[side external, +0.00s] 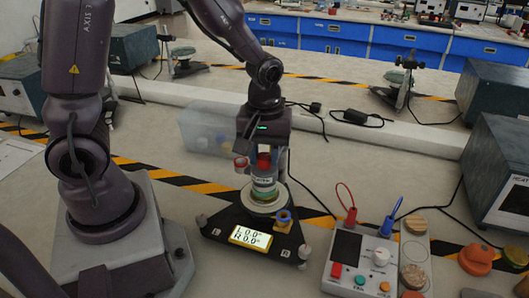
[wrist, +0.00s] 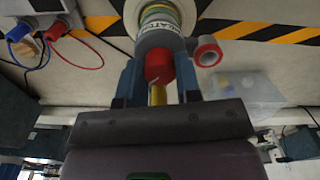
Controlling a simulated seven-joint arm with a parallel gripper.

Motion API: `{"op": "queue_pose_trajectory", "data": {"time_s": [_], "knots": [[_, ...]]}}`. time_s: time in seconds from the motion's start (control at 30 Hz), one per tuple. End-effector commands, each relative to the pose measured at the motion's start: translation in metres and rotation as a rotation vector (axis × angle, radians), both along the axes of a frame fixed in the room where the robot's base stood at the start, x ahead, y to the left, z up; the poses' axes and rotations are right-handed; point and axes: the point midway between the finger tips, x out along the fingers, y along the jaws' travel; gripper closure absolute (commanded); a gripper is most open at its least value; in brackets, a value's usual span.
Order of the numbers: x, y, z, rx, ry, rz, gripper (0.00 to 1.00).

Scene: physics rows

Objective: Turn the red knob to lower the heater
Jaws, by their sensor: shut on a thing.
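The red knob (side external: 264,161) is at the top of a grey, banded cylinder (side external: 264,184) standing on a pale round disc. My gripper (side external: 262,152) is above the cylinder, pointing down, with its fingers on either side of the red knob. In the wrist view, the knob (wrist: 158,66) sits between the two blue-grey fingers, which are shut on it. A brass-coloured rod (wrist: 158,94) shows beside the knob there. The fingers hide part of the knob. I cannot make out which part is the heater.
A black triangular base (side external: 217,225) with a lit display (side external: 250,237) reading L 0.0, R 0.0 is under the cylinder. A red-rimmed grey ring (wrist: 208,50) is close beside it. A clear bin (side external: 200,128) is behind. A control box (side external: 357,265) stands right.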

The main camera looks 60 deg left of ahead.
Motion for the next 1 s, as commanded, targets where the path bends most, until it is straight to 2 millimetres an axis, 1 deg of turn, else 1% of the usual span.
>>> {"op": "queue_pose_trajectory", "data": {"time_s": [1.0], "knots": [[0.0003, -0.0006, 0.0014, -0.001, -0.002, -0.963, 0.93]]}}
